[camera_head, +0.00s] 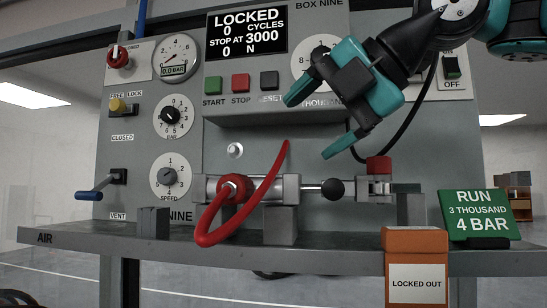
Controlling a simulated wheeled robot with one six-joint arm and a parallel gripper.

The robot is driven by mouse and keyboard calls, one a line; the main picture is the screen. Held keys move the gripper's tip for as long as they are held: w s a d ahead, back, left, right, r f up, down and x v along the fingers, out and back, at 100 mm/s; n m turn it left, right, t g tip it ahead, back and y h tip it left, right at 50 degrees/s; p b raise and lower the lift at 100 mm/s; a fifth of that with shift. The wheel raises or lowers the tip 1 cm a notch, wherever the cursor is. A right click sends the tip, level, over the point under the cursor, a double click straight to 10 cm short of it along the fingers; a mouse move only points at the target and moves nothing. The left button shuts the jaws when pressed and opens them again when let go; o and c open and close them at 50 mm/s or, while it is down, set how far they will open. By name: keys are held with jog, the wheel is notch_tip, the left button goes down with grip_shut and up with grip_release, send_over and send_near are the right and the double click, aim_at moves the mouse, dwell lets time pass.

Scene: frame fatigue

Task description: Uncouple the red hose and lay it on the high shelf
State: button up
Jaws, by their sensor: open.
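The red hose (262,192) hangs at the front of a grey cylinder rig. One end meets a red round fitting (233,188) on the cylinder's left part. The hose loops down over the bench edge, and its other end points up in the air. Whether it is still coupled at the fitting I cannot tell. My teal gripper (310,126) is open and empty, up and to the right of the hose's raised end, apart from it. I cannot make out a high shelf for certain.
The cylinder's rod ends in a black ball (333,189) near a red-topped block (379,166). A green sign (479,216) and an orange "LOCKED OUT" box (414,240) stand at the right. The control panel (215,150) with dials and a blue lever (90,194) rises behind.

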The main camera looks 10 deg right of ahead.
aim_at(222, 195)
jog(key=p+x, duration=0.3)
jog(key=x, duration=1.3)
jog(key=shift+w+f, duration=0.15)
jog(key=shift+w, duration=0.05)
jog(key=c, duration=1.1)
jog(key=shift+s+a+b, duration=0.2)
jog(key=shift+s+b, duration=0.15)
jog(key=shift+s, duration=0.25)
jog(key=shift+s+a+b, duration=0.2)
jog(key=shift+s+b, duration=0.2)
jog(key=shift+s, duration=0.25)
jog(key=shift+s+a+b, duration=0.25)
jog(key=shift+s+b, duration=0.1)
jog(key=shift+s, duration=0.25)
jog(key=shift+s+a+b, duration=0.25)
jog(key=shift+s+b, duration=0.15)
jog(key=shift+s, duration=0.3)
jog(key=shift+s+a+b, duration=0.3)
jog(key=shift+s+b, duration=0.05)
jog(key=shift+s, duration=0.4)
jog(key=shift+s+a, duration=0.15)
jog(key=shift+s, duration=0.25)
